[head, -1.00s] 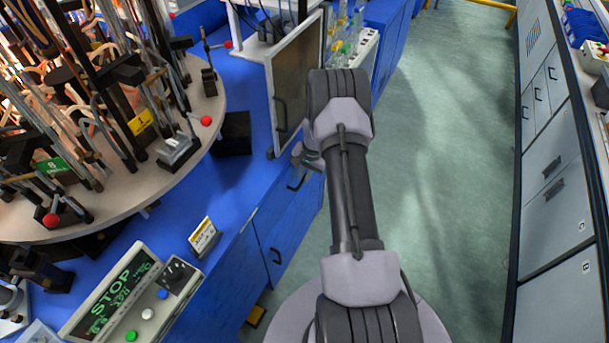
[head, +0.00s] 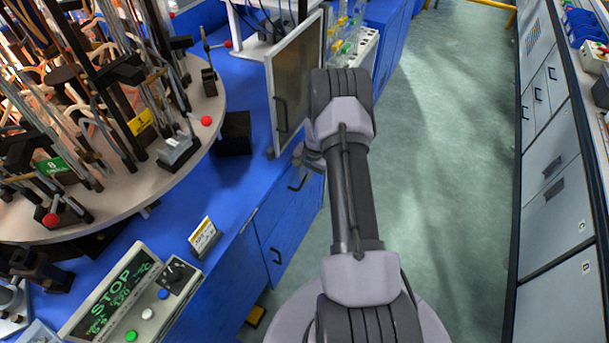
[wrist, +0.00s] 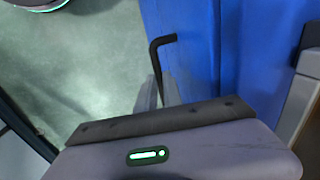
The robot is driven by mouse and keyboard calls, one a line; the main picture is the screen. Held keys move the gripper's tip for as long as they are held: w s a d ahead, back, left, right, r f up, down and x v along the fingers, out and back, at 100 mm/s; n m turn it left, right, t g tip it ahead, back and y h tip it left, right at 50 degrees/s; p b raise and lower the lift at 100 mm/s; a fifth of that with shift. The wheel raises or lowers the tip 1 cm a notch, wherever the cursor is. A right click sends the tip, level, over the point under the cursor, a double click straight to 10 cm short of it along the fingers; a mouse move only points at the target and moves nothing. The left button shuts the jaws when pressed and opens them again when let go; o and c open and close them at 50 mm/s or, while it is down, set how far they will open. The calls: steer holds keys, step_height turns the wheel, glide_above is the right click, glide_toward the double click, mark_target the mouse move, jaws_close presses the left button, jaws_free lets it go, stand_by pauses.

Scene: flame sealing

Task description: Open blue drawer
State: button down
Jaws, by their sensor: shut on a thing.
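In the wrist view, a black bent handle (wrist: 157,58) stands out from a blue front (wrist: 188,45). My gripper (wrist: 159,90) is shut on this handle, its grey fingers on either side of the lower part. Most of the fingers are hidden by the gripper body. In the head view my gripper is largely hidden behind my arm.
A framed panel (head: 297,85) stands on the bench above. A round rack of glassware (head: 150,185) is at left. Green floor (head: 440,150) is clear to the right, up to grey cabinets (head: 555,200).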

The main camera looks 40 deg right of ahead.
steer(key=s+d+b, duration=0.1)
steer(key=s+d, duration=0.3)
steer(key=s, duration=0.7)
steer(key=s+d+b, duration=0.2)
steer(key=s+d, duration=0.3)
steer(key=s, duration=0.5)
steer(key=shift+s+b, duration=0.3)
steer(key=shift+s, duration=0.1)
steer(key=c, duration=1.5)
jaws_free()
steer(key=s+r+p, duration=0.1)
steer(key=r+p, duration=0.1)
steer(key=r, duration=0.3)
steer(key=s+r+p, duration=0.1)
steer(key=r+p, duration=0.1)
steer(key=r, duration=0.4)
steer(key=s+d+r+p, duration=0.1)
steer(key=r+p, duration=0.1)
steer(key=r, duration=0.4)
steer(key=shift+d, duration=0.1)
